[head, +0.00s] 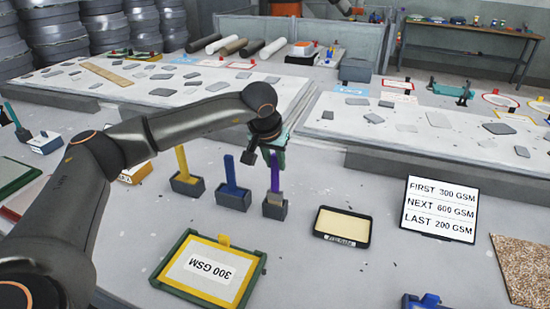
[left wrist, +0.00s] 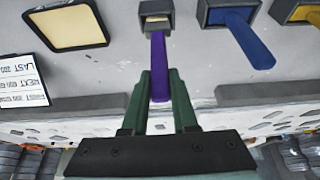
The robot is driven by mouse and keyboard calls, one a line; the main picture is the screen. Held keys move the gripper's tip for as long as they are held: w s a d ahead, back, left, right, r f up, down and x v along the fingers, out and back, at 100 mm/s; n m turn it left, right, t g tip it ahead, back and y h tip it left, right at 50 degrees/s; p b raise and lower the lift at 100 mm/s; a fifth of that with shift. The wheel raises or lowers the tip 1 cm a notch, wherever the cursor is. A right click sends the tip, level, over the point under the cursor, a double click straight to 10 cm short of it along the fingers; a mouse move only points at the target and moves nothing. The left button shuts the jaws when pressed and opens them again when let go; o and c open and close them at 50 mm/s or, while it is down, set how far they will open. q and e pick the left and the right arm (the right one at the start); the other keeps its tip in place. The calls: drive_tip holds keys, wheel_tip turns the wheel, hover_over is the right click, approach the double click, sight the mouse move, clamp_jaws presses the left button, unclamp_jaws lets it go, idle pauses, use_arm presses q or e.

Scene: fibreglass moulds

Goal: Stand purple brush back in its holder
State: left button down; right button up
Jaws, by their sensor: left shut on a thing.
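The purple brush (head: 275,173) stands upright with its handle up and its pale head at the mouth of a dark grey holder (head: 274,211). In the left wrist view the purple handle (left wrist: 159,62) runs between the green fingers, and the holder (left wrist: 156,8) is at the top. My left gripper (head: 272,153) is shut on the upper handle. The lower end of the head is hidden by the holder, so how deep it sits cannot be told. My right gripper is not in view.
The blue brush (head: 230,174) and yellow brush (head: 182,164) stand in holders to the left. A resin tray (head: 342,226) lies to the right, before an order sign (head: 439,209). A green-framed 300 GSM tray (head: 178,292) lies in front.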

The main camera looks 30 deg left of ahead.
use_arm(q)
drive_tip(key=shift+f, duration=0.8)
idle(0.7)
drive_tip(key=c, duration=0.6)
unclamp_jaws()
drive_tip(key=v, duration=1.2)
drive_tip(key=shift+s+r+b, duration=0.2)
drive_tip(key=shift+b, duration=0.2)
drive_tip(key=shift+d, duration=0.1)
drive_tip(key=shift+s, duration=0.1)
